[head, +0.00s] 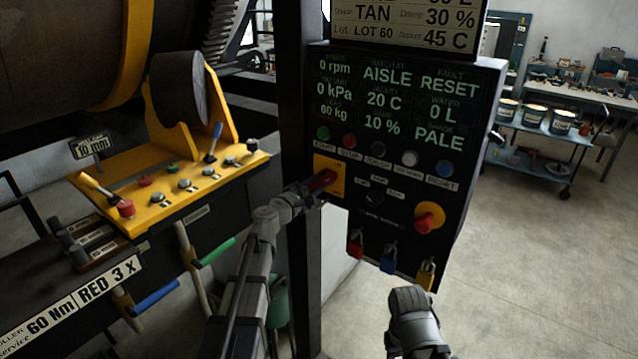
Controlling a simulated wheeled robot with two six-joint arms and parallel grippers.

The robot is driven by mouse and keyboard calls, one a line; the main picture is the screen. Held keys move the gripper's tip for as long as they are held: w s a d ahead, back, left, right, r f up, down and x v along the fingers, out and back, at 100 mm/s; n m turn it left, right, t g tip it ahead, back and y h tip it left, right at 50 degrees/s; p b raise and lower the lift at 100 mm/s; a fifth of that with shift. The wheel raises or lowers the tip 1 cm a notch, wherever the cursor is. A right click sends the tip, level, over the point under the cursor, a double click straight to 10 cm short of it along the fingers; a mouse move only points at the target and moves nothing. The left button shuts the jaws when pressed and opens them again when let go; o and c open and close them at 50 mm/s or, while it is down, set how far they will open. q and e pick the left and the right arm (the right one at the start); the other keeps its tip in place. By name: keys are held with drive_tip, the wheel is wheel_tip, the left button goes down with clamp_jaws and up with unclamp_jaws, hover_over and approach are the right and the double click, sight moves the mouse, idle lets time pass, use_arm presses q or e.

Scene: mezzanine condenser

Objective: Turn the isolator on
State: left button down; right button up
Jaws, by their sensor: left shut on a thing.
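The isolator is a red handle (323,180) on a yellow plate (334,165), at the left of the dark control panel (400,165). My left gripper (314,187) is shut on the red handle, with its arm coming up from below. The fingers partly hide the handle, which looks tilted, its exact position hard to read. My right gripper (409,303) is low in front of the panel, well apart from it, and its fingers cannot be made out.
A red knob on a yellow base (429,218) sits right of the isolator. Several push buttons run above, and padlocks (389,256) hang below. A yellow lever console (165,190) stands left. Open floor lies right, with a blue cart (545,140) behind.

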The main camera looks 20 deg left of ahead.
use_arm(q)
drive_tip(key=shift+f+n, duration=0.1)
drive_tip(key=shift+n, duration=0.6)
drive_tip(key=shift+s+n, duration=0.1)
drive_tip(key=shift+n, duration=0.2)
drive_tip(key=c, duration=0.6)
unclamp_jaws()
drive_tip(key=shift+c, duration=0.2)
drive_tip(key=v, duration=0.7)
drive_tip(key=shift+s, duration=0.3)
